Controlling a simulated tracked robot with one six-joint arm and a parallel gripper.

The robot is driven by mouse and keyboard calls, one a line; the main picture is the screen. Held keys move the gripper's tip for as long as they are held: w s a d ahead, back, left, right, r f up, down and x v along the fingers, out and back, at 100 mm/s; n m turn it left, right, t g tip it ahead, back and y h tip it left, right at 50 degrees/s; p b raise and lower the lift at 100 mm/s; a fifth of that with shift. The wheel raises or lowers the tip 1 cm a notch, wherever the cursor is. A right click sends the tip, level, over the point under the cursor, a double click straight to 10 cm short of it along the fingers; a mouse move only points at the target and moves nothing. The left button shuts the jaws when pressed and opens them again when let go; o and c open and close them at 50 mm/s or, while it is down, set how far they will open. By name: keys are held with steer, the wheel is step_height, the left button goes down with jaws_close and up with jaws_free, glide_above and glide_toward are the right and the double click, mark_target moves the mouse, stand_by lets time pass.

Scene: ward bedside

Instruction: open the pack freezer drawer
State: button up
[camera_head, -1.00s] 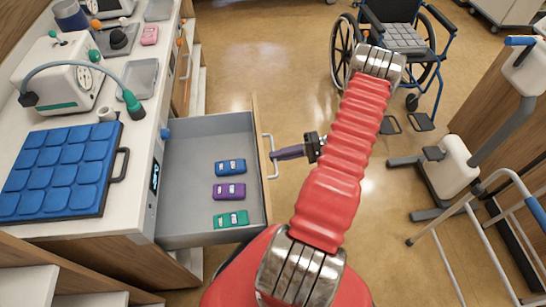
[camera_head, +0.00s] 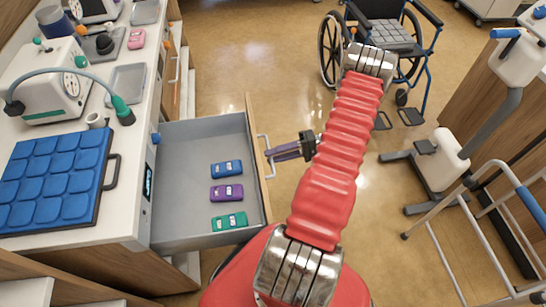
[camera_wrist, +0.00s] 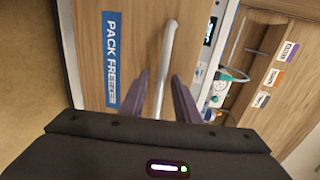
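The pack freezer drawer (camera_head: 195,236) is pulled out from the cabinet, with its grey inside showing in the head view. Its wooden front carries a blue "PACK FREEZER" label (camera_wrist: 111,60) in the wrist view. The pale bar handle (camera_wrist: 168,50) runs lengthwise between my two purple fingers in the wrist view. My gripper (camera_head: 273,153) is at the handle, outside the drawer front. Its fingers are spread, one on each side of the bar, with gaps showing. Blue (camera_head: 227,168), purple (camera_head: 227,193) and green (camera_head: 229,221) packs lie in the drawer.
The counter holds a blue padded mat (camera_head: 55,180), a white machine with a hose (camera_head: 45,85) and a grey tray (camera_head: 127,84). A wheelchair (camera_head: 385,40) stands at the back. A walker frame (camera_head: 480,215) stands at right. Floor beyond the drawer is clear.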

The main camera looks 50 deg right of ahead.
steer(key=shift+s+d, duration=0.1)
steer(key=v, duration=1.3)
steer(key=shift+s+d, duration=0.15)
steer(key=shift+d, duration=0.05)
steer(key=shift+s, duration=0.15)
